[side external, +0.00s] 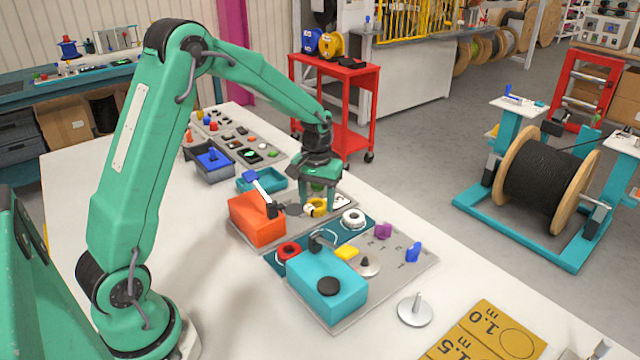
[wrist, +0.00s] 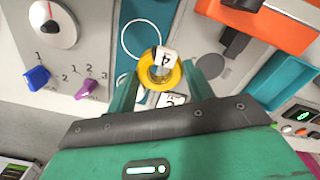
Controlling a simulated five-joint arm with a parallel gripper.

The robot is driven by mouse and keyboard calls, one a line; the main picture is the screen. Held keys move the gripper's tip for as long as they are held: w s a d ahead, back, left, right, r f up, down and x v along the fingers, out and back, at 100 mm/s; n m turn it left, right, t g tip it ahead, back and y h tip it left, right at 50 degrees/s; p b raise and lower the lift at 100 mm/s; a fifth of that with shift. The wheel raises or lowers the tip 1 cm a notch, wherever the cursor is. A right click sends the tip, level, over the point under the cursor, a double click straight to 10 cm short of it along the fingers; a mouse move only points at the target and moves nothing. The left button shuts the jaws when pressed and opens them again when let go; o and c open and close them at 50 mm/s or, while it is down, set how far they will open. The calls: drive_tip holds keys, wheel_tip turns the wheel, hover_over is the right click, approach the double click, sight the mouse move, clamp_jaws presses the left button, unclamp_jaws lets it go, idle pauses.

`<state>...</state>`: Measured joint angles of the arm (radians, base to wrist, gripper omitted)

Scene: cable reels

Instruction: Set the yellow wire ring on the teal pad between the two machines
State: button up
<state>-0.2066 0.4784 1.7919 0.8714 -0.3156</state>
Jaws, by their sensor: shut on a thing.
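The yellow wire ring (side external: 316,208) with a white tag is between the fingers of my gripper (side external: 318,200), which is shut on it. In the wrist view the ring (wrist: 149,77) sits between my two fingertips (wrist: 164,76). It is over the grey board beside the orange machine; its exact height is hard to tell. The teal pad (side external: 304,244) lies between the orange machine (side external: 257,220) and the light-blue machine (side external: 327,288), to the near side of my gripper. In the wrist view the pad (wrist: 160,14) shows a white circle outline ahead of the ring.
A red ring (side external: 288,251) and a white ring (side external: 354,218) rest at opposite ends of the pad. A black hook (side external: 320,238) rises by the light-blue machine. A yellow block (side external: 346,253), purple knob (side external: 384,230) and blue knob (side external: 413,252) stand nearby.

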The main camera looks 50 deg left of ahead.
sight(323, 208)
drive_tip(key=d, duration=0.3)
drive_tip(key=shift+s+d+f, duration=0.25)
drive_tip(key=shift+s+f, duration=0.05)
drive_tip(key=shift+s, duration=0.05)
drive_tip(key=shift+f, duration=0.1)
drive_tip(key=shift+f, duration=2.25)
drive_tip(key=shift+f, duration=0.15)
drive_tip(key=shift+f, duration=0.1)
drive_tip(key=o, duration=1.1)
drive_tip(key=shift+o, duration=0.2)
